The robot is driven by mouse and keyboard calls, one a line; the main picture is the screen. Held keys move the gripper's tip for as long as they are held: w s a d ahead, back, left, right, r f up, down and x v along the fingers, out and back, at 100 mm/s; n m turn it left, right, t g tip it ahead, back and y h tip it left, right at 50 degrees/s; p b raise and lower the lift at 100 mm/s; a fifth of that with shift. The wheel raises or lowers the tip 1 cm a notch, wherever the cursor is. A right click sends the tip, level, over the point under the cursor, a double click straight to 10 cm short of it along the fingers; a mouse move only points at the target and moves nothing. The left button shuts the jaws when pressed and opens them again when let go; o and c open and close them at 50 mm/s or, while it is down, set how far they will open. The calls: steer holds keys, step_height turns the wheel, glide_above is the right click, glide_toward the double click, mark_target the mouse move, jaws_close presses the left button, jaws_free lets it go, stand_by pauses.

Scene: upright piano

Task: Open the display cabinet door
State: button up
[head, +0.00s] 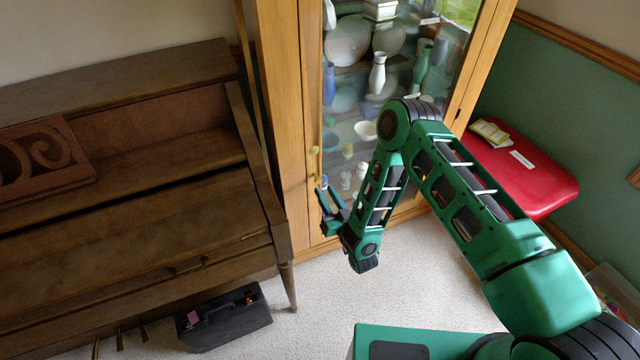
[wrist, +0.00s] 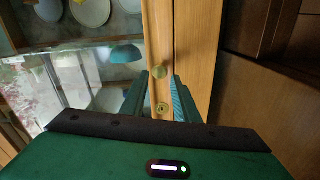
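The display cabinet door (head: 309,110) has a light wood frame around a glass pane and looks shut. A small round brass knob (head: 314,150) sits on its left stile. The knob also shows in the wrist view (wrist: 158,70), with a brass keyhole plate (wrist: 162,108) nearer my gripper. My gripper (head: 330,195) is in front of the lower left part of the door. In the wrist view its two fingers (wrist: 160,88) are apart with nothing between them. They point at the stile, with the knob in line with the gap. I cannot tell whether the fingertips touch the wood.
A dark wooden upright piano (head: 120,220) stands left of the cabinet. A black case (head: 225,318) lies on the carpet below it. A red seat or case (head: 520,170) with papers is right of the cabinet. Dishes and vases (head: 378,72) stand behind the glass. Pale carpet (head: 310,300) is open in front.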

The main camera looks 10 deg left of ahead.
mark_target(320, 182)
steer(key=x, duration=0.5)
steer(key=shift+w+a, duration=0.2)
steer(key=shift+w, duration=0.15)
steer(key=shift+d, duration=0.1)
jaws_close()
